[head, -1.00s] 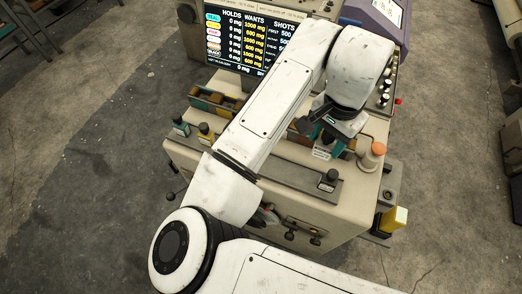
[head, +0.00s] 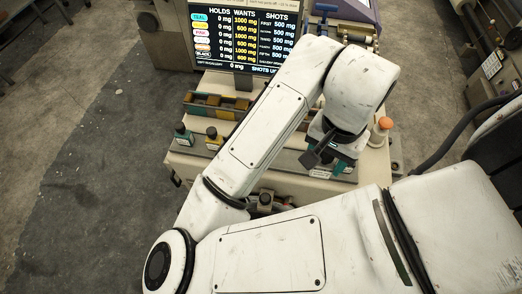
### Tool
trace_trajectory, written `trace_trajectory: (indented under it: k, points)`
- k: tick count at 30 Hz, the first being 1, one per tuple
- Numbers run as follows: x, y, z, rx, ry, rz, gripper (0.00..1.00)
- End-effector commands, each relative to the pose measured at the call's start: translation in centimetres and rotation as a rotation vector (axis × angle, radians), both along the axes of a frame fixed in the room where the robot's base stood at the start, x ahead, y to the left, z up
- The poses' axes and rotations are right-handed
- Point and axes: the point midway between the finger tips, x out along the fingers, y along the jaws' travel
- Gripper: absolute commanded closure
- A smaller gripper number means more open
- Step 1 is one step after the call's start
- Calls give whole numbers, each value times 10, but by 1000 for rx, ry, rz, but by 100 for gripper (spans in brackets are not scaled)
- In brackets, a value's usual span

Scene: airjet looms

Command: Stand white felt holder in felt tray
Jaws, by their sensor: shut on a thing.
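My gripper (head: 334,156) hangs low at the front right of the beige machine, under the white wrist. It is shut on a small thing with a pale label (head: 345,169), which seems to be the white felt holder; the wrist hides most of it. The felt tray seems to be the long tray (head: 222,113) with brown and yellow compartments, behind the arm in this view. Its right part is hidden by my arm. My gripper is to the right of the tray's visible part and nearer the machine's front edge.
A teal-labelled pot (head: 183,134) and a yellow one (head: 213,139) stand on the machine's front left. An orange-topped pale peg (head: 385,128) stands close to the right of my gripper. A screen (head: 240,38) rises behind the tray. Grey floor at left is clear.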

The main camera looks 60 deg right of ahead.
Motion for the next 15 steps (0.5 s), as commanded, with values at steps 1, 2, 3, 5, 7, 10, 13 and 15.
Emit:
trace_trajectory:
  k: [1, 2, 3, 5, 7, 10, 13, 15]
  points:
    - [4, -1, -11, 2, -3, -2, 80]
    - [7, -2, -12, 1, -4, -2, 80]
    - [9, -3, -14, 2, -4, -3, 80]
    - [13, -6, -15, 0, -5, -3, 80]
    - [20, -9, -13, -2, -2, 2, 80]
    - [42, -17, -20, -2, 4, 8, 80]
    - [63, -26, -29, -3, 4, 8, 80]
    - [77, -31, -36, -3, 4, 7, 80]
